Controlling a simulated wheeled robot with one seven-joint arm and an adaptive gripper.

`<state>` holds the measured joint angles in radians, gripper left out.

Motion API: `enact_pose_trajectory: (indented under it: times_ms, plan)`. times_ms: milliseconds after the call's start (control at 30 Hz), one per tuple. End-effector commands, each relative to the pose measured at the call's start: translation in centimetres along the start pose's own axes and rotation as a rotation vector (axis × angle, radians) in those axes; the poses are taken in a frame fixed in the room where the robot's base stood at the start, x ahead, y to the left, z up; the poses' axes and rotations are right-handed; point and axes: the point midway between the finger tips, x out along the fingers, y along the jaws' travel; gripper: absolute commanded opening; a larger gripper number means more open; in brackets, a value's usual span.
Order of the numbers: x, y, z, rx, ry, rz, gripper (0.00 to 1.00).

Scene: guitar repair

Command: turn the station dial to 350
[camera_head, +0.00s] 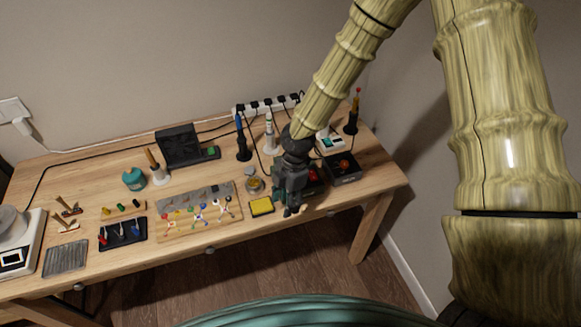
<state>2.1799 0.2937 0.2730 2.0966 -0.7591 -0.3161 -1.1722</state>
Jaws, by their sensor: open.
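My gripper (292,210) hangs pointing down over the front right part of the workbench, its fingers a little apart and nothing seen between them. Just right of it is a dark box with a red part (313,175), partly hidden behind the gripper. Further right is a dark station box (345,176) with an orange-red knob (344,163) on top. Behind these stands a pale unit with a teal display (329,142). Which of these bears the station dial, and its setting, is too small to tell. My gripper looks apart from the orange-red knob.
A yellow sponge pad (261,206) lies just left of my gripper, with a small round tin (254,185) behind it. Upright irons stand in holders (243,150) at the back. A wooden board with colored wires (198,212) and a black fan unit (178,146) are further left.

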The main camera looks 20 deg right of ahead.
Motion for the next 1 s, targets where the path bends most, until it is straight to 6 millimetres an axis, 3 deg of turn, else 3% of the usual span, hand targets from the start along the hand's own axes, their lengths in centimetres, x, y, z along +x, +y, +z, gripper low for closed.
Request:
enact_pose_trajectory:
  times_ms: [33, 200, 400, 567, 1000]
  plan:
    - [-1.9, 1.4, 0.6, -0.085, -0.026, 0.01, 0.48]
    - [-7.3, 4.9, 2.8, -0.353, -0.129, 0.01, 0.48]
    - [-11.1, 6.9, 4.3, -0.512, -0.208, -0.002, 0.48]
    - [-10.7, 7.1, 4.7, -0.53, -0.217, -0.006, 0.48]
    - [-5.3, 7.3, 5.7, -0.526, -0.214, -0.006, 0.48]
